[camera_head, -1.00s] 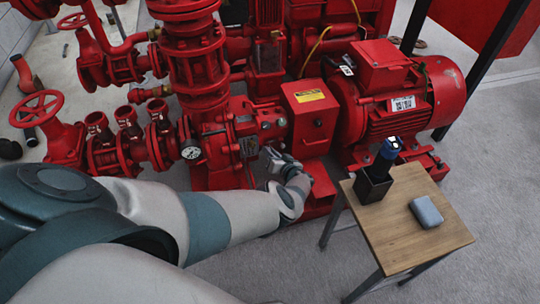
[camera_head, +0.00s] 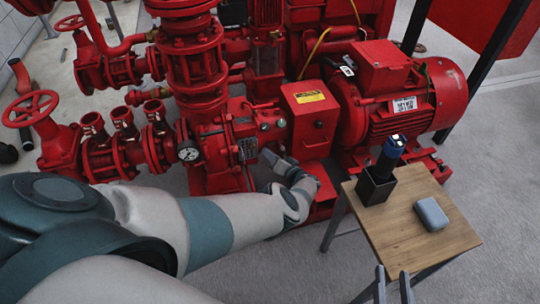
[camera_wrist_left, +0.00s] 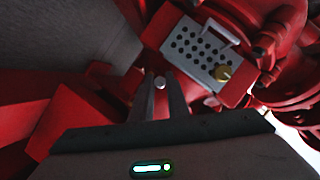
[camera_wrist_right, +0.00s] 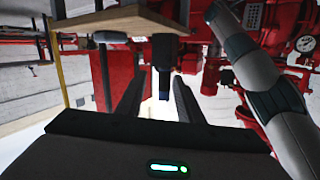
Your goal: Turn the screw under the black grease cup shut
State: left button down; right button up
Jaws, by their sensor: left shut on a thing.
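My left gripper (camera_head: 270,158) is at the front of the red pump casing (camera_head: 215,155), its arm reaching in from the left. In the left wrist view its fingers (camera_wrist_left: 160,90) are shut on a small, round, pale metal piece (camera_wrist_left: 160,82), which looks like the screw's head. I cannot make out the black grease cup for certain in any view. My right gripper (camera_head: 393,280) is at the bottom edge of the head view, open and empty. Its parted fingers also show in the right wrist view (camera_wrist_right: 157,95).
A wooden table (camera_head: 445,240) stands at right with a black holder (camera_head: 374,188), a blue-topped tool (camera_head: 390,152) and a grey-blue case (camera_head: 431,214). A perforated metal plate (camera_wrist_left: 200,52) with a brass knob (camera_wrist_left: 222,72) is near my left fingers. The red motor (camera_head: 405,95) stands behind the table.

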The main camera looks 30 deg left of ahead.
pick_arm(q)
jog(key=c, duration=1.7)
grip_release()
